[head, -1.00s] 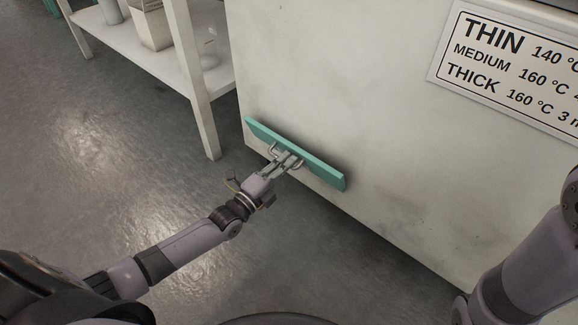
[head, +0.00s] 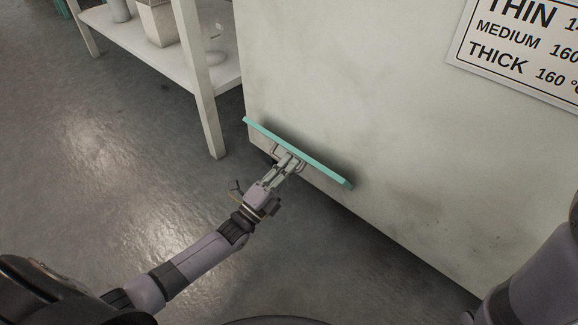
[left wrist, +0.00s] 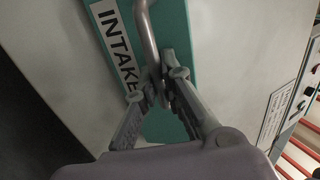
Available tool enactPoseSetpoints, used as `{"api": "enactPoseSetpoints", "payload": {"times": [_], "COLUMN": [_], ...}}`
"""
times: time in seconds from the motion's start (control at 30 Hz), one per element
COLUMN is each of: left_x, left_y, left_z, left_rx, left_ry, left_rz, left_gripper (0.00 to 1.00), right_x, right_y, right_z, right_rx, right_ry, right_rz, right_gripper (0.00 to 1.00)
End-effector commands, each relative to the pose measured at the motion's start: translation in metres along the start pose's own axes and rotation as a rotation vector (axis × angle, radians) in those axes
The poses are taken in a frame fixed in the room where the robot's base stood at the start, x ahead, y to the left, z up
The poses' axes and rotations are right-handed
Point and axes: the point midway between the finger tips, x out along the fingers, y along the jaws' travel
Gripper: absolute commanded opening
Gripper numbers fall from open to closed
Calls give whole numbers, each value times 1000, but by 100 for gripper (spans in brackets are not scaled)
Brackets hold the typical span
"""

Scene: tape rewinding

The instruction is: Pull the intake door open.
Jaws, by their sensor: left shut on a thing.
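The intake door (head: 320,168) is a teal panel low on the pale machine front, seen nearly edge-on in the head view. It stands tilted out from the machine, with a dark shadow behind its upper edge. In the left wrist view the teal door (left wrist: 183,75) carries an "INTAKE" label (left wrist: 117,45) and a grey metal bar handle (left wrist: 148,38). My left gripper (head: 287,161) is at the door's handle. Its fingers (left wrist: 163,88) are closed around the handle's bar. My right gripper is out of view; only part of that arm shows.
The pale machine (head: 400,150) fills the right side, with a thickness and temperature sign (head: 525,55) on it. A white shelf (head: 208,85) with containers stands to the left. The grey floor (head: 100,170) is open at left and in front.

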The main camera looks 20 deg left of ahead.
Motion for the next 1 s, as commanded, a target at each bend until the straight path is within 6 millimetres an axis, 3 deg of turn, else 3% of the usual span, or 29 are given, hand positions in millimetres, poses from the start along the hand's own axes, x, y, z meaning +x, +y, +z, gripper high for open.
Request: {"api": "enactPoseSetpoints", "payload": {"times": [0.17, 0.57, 1.0], "left_x": [1, -6, -93], "left_y": [-1, 0, 0], "left_z": [0, 0, 0], "left_rx": [0, -1, 0], "left_ry": [-1, -1, -1], "left_rz": [-1, 0, 2], "left_gripper": [18, 18, 18], "right_x": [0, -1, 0], "right_y": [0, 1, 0], "right_z": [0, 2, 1], "right_rx": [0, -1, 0], "right_ry": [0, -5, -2], "right_rz": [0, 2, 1], "right_gripper": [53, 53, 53]}}
